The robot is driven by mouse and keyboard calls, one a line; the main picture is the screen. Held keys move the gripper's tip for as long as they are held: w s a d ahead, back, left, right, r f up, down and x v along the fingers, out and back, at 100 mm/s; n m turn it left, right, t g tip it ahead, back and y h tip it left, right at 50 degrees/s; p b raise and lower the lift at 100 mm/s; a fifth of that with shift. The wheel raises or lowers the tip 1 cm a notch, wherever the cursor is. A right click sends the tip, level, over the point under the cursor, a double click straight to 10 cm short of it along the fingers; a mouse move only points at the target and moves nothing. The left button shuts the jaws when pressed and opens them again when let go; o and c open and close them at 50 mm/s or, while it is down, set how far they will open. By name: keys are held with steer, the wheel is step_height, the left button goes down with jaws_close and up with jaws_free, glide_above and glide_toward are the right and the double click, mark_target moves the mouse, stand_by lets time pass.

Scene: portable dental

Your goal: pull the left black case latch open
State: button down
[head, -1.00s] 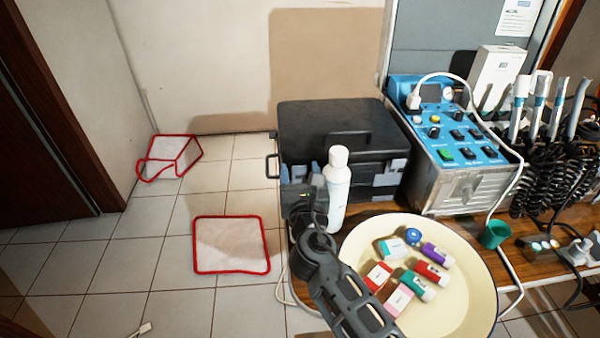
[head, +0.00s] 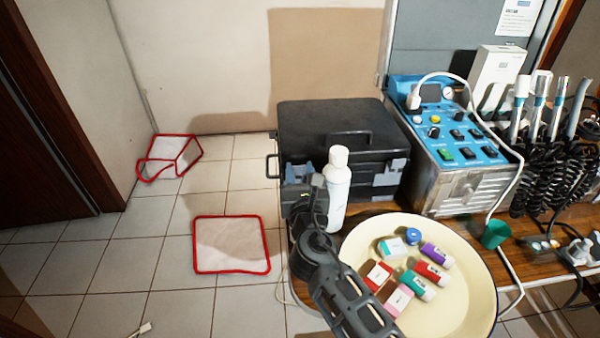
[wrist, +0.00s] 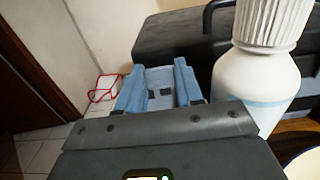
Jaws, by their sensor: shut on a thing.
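The black case (head: 330,125) stands closed at the back of the table, its lid down. Its left latch (head: 298,173) is a blue-grey piece at the front left; in the wrist view the latch (wrist: 158,78) is a blue-grey frame straight ahead of my gripper. The matching right latch (head: 390,173) is on the right of the case front. My gripper (head: 317,184) is at the left latch, just left of the white bottle, and shut on the latch. Its fingertips are hard to make out. I cannot tell how far the latch is swung out.
A white bottle (head: 337,190) stands close to my gripper's right and also fills the right of the wrist view (wrist: 255,85). A cream basin (head: 465,290) with several small coloured containers is in front. A blue-topped control unit (head: 450,130) stands right. Open floor lies left.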

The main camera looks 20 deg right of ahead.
steer(key=shift+s+a+f, duration=0.1)
steer(key=shift+s+f, duration=0.2)
steer(key=shift+s+a+f+b, duration=0.2)
steer(key=shift+s+f, duration=0.3)
steer(key=shift+f, duration=0.2)
steer(key=shift+s+a+f+b, duration=0.1)
steer(key=shift+s+f+b, duration=0.05)
steer(key=shift+s+f, duration=0.4)
steer(key=shift+f, duration=0.2)
steer(key=c, duration=1)
jaws_free()
steer(key=shift+w, duration=0.15)
steer(key=shift+c, duration=0.2)
steer(key=o, duration=0.3)
steer(key=shift+r, duration=0.3)
